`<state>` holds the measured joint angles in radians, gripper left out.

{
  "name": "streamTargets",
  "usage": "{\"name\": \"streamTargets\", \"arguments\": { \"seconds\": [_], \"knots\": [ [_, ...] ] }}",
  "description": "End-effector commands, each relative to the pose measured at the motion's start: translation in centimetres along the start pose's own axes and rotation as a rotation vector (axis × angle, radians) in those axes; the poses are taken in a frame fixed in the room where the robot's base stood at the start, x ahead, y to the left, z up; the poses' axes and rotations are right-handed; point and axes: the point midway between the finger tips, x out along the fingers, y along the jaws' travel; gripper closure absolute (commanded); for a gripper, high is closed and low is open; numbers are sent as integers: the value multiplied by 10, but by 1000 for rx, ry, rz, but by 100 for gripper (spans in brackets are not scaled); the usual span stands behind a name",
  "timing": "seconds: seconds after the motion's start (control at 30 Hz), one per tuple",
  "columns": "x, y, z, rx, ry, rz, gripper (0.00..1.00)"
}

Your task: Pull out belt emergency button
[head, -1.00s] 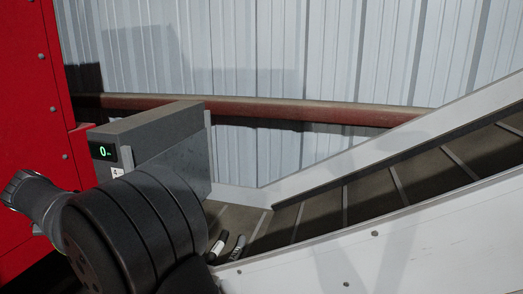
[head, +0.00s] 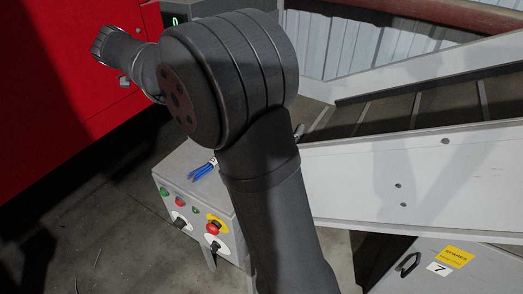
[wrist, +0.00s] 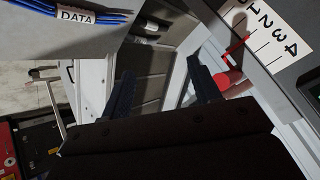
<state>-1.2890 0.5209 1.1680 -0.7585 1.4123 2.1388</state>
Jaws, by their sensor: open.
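The belt control box (head: 183,165) stands in the lower middle of the head view, partly behind my arm. On its front is a yellow plate with a red mushroom-shaped emergency button (head: 213,227). Whether the button is pressed in is too small to tell. My gripper shows in the wrist view (wrist: 162,88), its two dark fingers apart with nothing between them. In the head view my gripper is not visible; my arm bends away toward the upper left. I cannot make out the emergency button in the wrist view.
Blue cables (head: 202,170) lie on the box top. Smaller buttons and black switches (head: 180,222) share its front. The white-sided conveyor (head: 400,180) runs right. A red machine (head: 60,70) stands left. The wrist view shows blue cables with a DATA tag (wrist: 76,16) and a numbered plate (wrist: 264,30).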

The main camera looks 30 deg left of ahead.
Motion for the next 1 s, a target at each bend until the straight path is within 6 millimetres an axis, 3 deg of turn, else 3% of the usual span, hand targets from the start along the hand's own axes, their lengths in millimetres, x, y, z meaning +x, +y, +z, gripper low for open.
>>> {"name": "streamTargets", "arguments": {
  "seconds": [0.07, 0.17, 0.27, 0.4, 0.6, 0.8, 1.0],
  "knots": [
    [0, 1, 3, -6, 1, 2, 43],
    [2, 12, 22, -51, 11, 14, 43],
    [5, 39, 66, -156, 39, 37, 43],
    [9, 106, 142, -378, 121, 74, 43],
    [12, 214, 219, -698, 291, 87, 43],
    [15, 321, 254, -994, 511, 51, 43],
    [18, 400, 257, -1220, 743, -21, 43]
  ]
}}
